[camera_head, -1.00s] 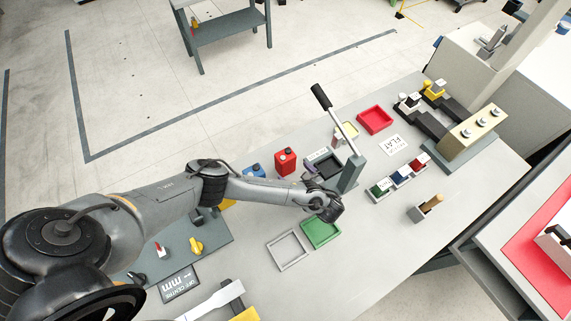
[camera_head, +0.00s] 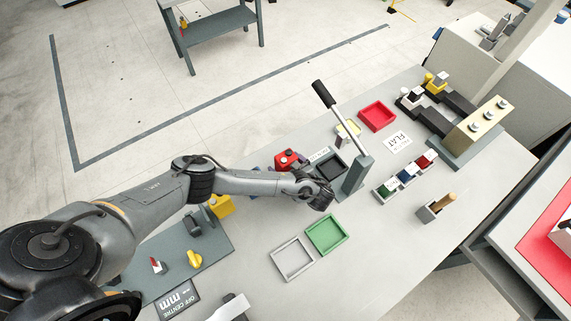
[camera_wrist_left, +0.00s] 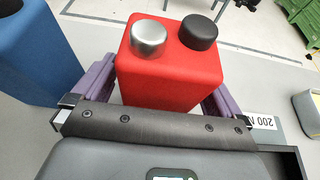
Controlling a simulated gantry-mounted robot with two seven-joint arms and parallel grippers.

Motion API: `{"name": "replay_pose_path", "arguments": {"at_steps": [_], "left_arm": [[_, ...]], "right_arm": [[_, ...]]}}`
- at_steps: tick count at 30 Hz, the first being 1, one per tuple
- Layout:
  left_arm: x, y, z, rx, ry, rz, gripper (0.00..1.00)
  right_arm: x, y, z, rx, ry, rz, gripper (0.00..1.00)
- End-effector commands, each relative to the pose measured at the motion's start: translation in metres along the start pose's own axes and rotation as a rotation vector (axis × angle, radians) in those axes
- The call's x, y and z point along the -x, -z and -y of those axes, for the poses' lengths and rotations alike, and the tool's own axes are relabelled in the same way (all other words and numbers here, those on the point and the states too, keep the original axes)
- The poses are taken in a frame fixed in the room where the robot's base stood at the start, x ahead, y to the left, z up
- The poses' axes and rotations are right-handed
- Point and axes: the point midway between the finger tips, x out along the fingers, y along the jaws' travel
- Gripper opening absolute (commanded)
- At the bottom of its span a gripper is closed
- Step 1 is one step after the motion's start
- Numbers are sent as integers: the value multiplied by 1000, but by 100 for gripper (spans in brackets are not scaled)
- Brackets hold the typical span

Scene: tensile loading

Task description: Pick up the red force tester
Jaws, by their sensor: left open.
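The red force tester is a red box (camera_head: 287,158) standing on the bench just beyond my left gripper; only its top part shows in the head view. In the left wrist view the red box (camera_wrist_left: 170,78) stands upright with a silver knob and a black knob on top. My left gripper (camera_head: 318,193) is low over the bench. In the wrist view my left gripper (camera_wrist_left: 160,95) is open, with one purple finger on each side of the red box; whether they touch it I cannot tell. My right gripper is not in view.
A blue box (camera_wrist_left: 38,50) stands close left of the red one. A lever press (camera_head: 351,172) with a raised handle and a black tray (camera_head: 329,168) stand right of the gripper. Green (camera_head: 342,236) and grey (camera_head: 275,259) trays lie in front. A red tray (camera_head: 377,116) is farther back.

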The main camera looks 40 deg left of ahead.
Motion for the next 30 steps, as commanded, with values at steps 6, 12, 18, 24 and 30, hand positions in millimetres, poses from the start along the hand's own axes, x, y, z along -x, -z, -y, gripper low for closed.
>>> {"name": "replay_pose_path", "arguments": {"at_steps": [6,12,18,24,30], "left_arm": [[0,0,0,0,0,0,69],[0,0,0,0,0,0,39],[0,0,0,0,0,0,32],[4,-8,0,1,1,-1,32],[15,-35,0,2,1,-2,32]], "right_arm": [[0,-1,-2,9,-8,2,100],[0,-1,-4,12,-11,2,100],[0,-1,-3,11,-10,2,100],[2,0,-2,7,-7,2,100],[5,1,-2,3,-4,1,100]]}}
